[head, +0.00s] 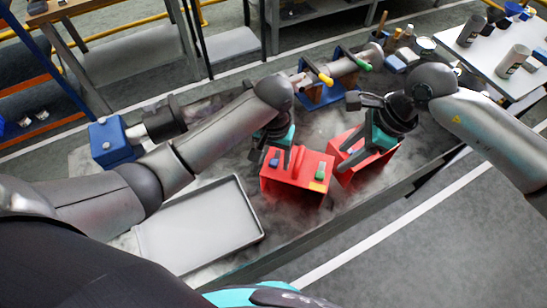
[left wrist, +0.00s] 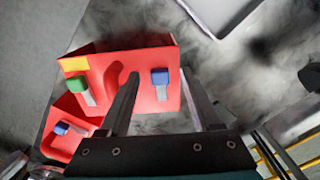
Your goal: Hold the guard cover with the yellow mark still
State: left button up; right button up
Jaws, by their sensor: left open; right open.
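The guard cover with the yellow mark (head: 286,189) is a red box-like cover on the grey bench. It has a red handle (head: 298,160), a blue-tipped piece (head: 274,162) and a green-tipped piece (head: 320,172); its yellow mark (head: 317,186) is at a corner. My left gripper (head: 280,160) is open over its blue end. In the left wrist view, the open fingers (left wrist: 159,72) straddle the view of the blue piece (left wrist: 160,78); contact cannot be told. A second red cover (head: 376,164) stands to the right. My right gripper (head: 346,155) is open over it.
A grey tray (head: 262,222) lies at the front left of the bench. A blue block with a motor-like part (head: 112,142) stands at the left. A blue stand (head: 322,92) with yellow and green handles is behind. A side table with canisters (head: 515,60) is at the far right.

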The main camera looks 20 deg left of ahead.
pick_arm(q)
jog(key=shift+f, duration=0.35)
jog(key=shift+c, duration=0.3)
grip_shut()
dwell(0.9)
jog(key=shift+c, duration=1)
grip_release()
grip_shut()
dwell(0.9)
